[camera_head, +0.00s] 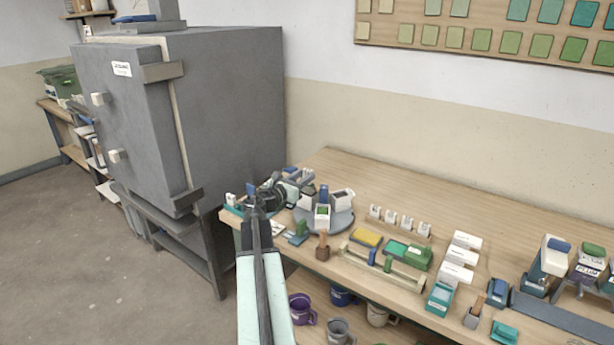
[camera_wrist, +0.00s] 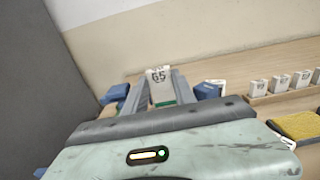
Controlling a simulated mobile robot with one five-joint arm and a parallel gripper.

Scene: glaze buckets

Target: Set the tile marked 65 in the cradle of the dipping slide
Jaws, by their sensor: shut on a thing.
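The white tile marked 65 (camera_wrist: 158,76) stands upright between my fingers in the wrist view, its number facing the camera. My gripper (camera_wrist: 158,88) is shut on it, with a green patch at the tile's lower edge. In the head view my gripper (camera_head: 272,192) is over the left end of the bench, near the round grey turntable; I cannot make out the tile clearly there. A long slate-blue rail (camera_head: 560,318) with a blue block at its left end lies at the bench's right front. It may be the dipping slide; its cradle is not clear.
The bench (camera_head: 470,225) holds a grey turntable (camera_head: 342,224), a wooden rack of white tiles (camera_head: 398,226), a yellow sponge (camera_head: 367,238) and labelled buckets (camera_head: 588,262). A grey kiln (camera_head: 225,100) stands left. Mugs sit below. Bare wood lies along the back.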

